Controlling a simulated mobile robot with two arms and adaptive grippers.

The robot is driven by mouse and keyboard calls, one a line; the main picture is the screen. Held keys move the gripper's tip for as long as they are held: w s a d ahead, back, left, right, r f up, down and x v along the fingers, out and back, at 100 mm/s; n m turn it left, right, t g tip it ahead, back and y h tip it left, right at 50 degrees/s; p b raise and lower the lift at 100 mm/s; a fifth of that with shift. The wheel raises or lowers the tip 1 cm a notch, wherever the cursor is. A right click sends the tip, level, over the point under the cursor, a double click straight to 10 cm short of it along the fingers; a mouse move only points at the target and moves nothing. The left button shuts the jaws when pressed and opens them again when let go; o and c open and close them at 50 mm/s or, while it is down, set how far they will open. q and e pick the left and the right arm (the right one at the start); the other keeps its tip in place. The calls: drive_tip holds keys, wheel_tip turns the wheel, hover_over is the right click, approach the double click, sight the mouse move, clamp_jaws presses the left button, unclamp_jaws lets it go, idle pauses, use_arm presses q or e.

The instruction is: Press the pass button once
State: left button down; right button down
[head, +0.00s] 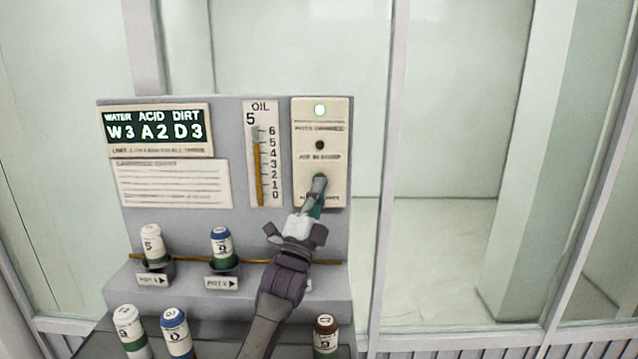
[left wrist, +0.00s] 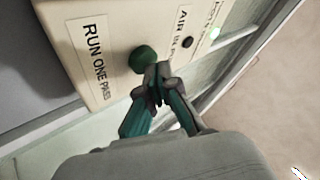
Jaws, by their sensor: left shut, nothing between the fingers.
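The pass button is a round green button (head: 319,178) on the cream control panel (head: 335,125), on the upright grey board. In the left wrist view the green button (left wrist: 142,59) sits beside a label reading "RUN ONE PASS" (left wrist: 96,63). My left gripper (head: 318,188) is shut and empty, its fingertips at the button in the head view. In the left wrist view the fingertips (left wrist: 158,72) overlap the button's edge; I cannot tell whether they touch it. My right gripper is in neither view.
A green lamp (head: 320,110) glows at the panel's top. A display (head: 155,129) reads W3 A2 D3; an oil gauge (head: 262,155) stands beside it. Canisters (head: 221,246) sit in holders on the ledge, with several more below, including a brown-capped one (head: 326,338).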

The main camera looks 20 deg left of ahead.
use_arm(q)
drive_tip(key=shift+w+a, duration=0.1)
drive_tip(key=shift+w, duration=0.2)
drive_tip(key=shift+s, duration=0.4)
idle(0.3)
drive_tip(key=s+d+p, duration=0.2)
drive_tip(key=s+p, duration=0.1)
drive_tip(key=s, duration=0.2)
drive_tip(key=shift+s, duration=0.4)
drive_tip(key=shift+a+f, duration=0.1)
drive_tip(key=shift+f, duration=0.05)
idle(0.4)
